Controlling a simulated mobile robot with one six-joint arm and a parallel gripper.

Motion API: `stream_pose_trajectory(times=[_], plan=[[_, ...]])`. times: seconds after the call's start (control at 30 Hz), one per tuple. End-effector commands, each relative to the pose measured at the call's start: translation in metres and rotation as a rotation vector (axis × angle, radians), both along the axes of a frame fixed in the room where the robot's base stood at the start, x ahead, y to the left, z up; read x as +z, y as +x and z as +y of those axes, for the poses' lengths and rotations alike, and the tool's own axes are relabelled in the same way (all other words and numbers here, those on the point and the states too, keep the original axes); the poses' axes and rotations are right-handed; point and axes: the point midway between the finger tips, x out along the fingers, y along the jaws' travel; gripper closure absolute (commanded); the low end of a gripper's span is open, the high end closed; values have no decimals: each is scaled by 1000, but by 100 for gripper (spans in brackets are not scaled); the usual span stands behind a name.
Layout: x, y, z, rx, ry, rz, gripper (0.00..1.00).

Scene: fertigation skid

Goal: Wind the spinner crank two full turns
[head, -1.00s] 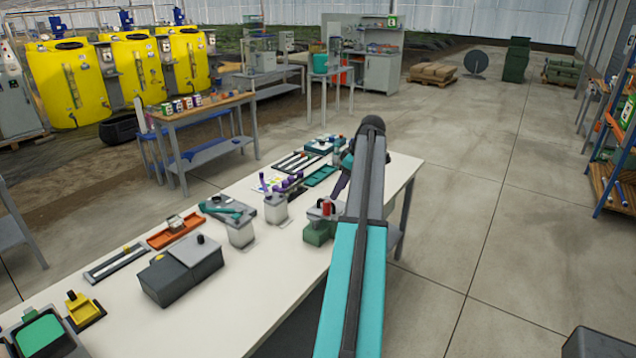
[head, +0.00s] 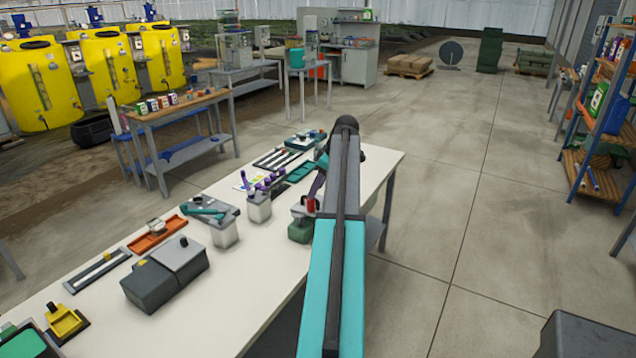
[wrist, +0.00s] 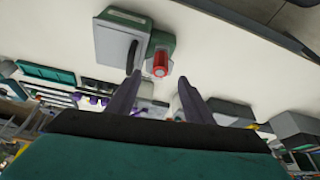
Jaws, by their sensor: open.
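What looks like the spinner is a small green-based device with a grey top (head: 300,229), near the table's right edge. A red knob (head: 310,205) stands up on it, apparently the crank's grip. In the wrist view the red knob (wrist: 160,63) shows end-on beside a grey lid with a dark bar. My gripper (wrist: 160,84) is open, its two dark fingers apart. The knob appears in line with the gap, a little beyond the fingertips; I cannot tell the distance. In the head view my arm hides most of the gripper.
The white table (head: 252,300) also holds a dark grey box (head: 165,275), an orange tray (head: 157,235), a purple-capped container (head: 258,206) and a grey-lidded jar (head: 224,233). A shelf rack (head: 600,130) stands at far right.

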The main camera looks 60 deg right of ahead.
Motion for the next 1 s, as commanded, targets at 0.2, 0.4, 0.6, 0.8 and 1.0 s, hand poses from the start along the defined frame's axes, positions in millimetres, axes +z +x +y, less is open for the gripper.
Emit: stream_pose_trajectory(times=[0.2,0.4,0.6,0.8,1.0], plan=[[-23,10,2,1,2,1,53],[-45,19,3,1,2,1,53],[-67,29,5,2,1,1,53],[-87,37,6,2,1,1,53],[-103,44,7,3,1,0,53]])
